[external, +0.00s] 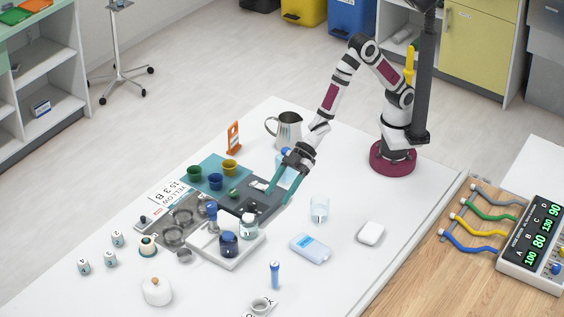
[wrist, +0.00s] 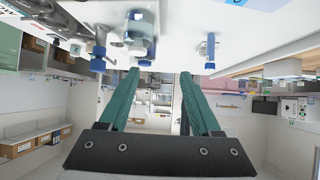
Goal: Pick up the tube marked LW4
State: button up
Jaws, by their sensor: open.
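A slim tube with a blue cap (external: 275,274) stands on the white table near the front. Another slim blue-capped tube (external: 212,212) stands at the back left of the white tray (external: 228,259). No marking is legible on either, so I cannot tell which is LW4. Two slim blue-ended tubes also show in the wrist view, at the left (wrist: 97,52) and right (wrist: 210,50). My gripper (external: 281,197) is open and empty, its teal fingers (wrist: 160,72) spread above the table behind the tray. It is apart from both tubes.
The tray holds a dark blue bottle (external: 229,244) and a white-lidded jar (external: 249,227). A clear glass (external: 319,210), a pale blue flat bottle (external: 311,249) and a white block (external: 370,233) stand to the right. A metal jug (external: 289,130) stands behind my gripper.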

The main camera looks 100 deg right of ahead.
aim_at(276, 270)
jog(key=s+a+f+n+g+y, duration=0.1)
jog(key=s+a+f+n+y, duration=0.1)
jog(key=a, duration=0.3)
jog(key=s+a+f+n+y, duration=0.1)
jog(key=a+f+n+y, duration=0.1)
jog(key=a, duration=0.3)
jog(key=shift+m, duration=0.3)
jog(key=x, duration=1.4)
jog(key=shift+w+a+r, duration=0.15)
jog(key=shift+a, duration=0.25)
grip_shut()
